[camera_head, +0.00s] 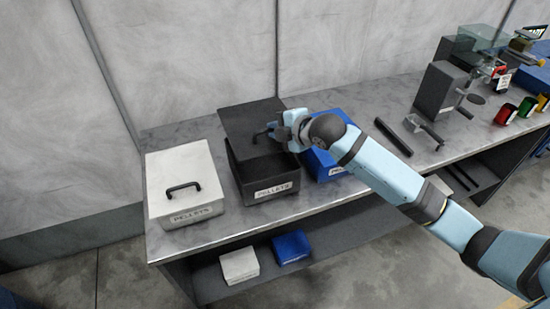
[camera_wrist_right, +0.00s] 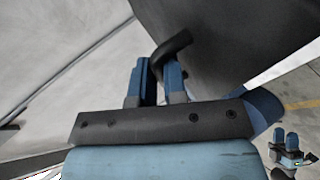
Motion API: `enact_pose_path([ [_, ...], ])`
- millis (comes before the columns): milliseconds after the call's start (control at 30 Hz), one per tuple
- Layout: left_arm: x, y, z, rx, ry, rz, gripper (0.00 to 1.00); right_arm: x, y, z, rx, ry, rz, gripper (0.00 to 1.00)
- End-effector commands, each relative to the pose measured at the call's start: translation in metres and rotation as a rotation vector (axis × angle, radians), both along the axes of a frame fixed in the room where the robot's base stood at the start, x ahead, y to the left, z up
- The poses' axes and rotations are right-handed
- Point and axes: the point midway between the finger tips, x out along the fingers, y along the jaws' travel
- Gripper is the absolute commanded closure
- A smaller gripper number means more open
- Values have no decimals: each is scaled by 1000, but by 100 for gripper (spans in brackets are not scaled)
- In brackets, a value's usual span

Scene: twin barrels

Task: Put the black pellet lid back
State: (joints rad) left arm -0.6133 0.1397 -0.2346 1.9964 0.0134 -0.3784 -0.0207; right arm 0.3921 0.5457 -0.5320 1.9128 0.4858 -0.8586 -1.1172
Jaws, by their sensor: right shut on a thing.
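The black pellet lid (camera_head: 245,119) is a dark flat plate with a bar handle, over the back part of the open black pellet bin (camera_head: 271,190). The bin's front has a PELLETS label, and its dark inside shows below the lid. I cannot tell whether the lid touches the bin's rim. My right gripper (camera_head: 277,129) is shut on the lid's handle. In the right wrist view the fingers (camera_wrist_right: 160,80) close around the dark curved handle (camera_wrist_right: 172,46), with the lid (camera_wrist_right: 225,40) beyond. A small blue-fingered shape (camera_wrist_right: 286,138) there looks like my left gripper, too small to judge.
A white lidded pellet box (camera_head: 190,165) stands left of the black bin. A blue box (camera_head: 322,165) stands close on its right, partly behind my arm. A wall is behind the bench. Dark bars (camera_head: 394,137) and coloured bins (camera_head: 505,114) are further right.

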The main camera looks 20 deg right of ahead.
Motion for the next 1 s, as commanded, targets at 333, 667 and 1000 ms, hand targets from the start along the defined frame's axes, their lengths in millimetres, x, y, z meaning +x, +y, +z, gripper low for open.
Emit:
enact_pose_path([
  [333, -1, 1, 3, 3, 4, 1, 57, 0, 0, -66, 1, -1, -1, 100],
  [667, -1, 2, 6, 3, 3, 2, 57, 0, 0, -101, 2, 1, -2, 100],
  [1000, -1, 2, 7, 3, 1, 3, 57, 0, 0, -113, -1, 0, -1, 76],
])
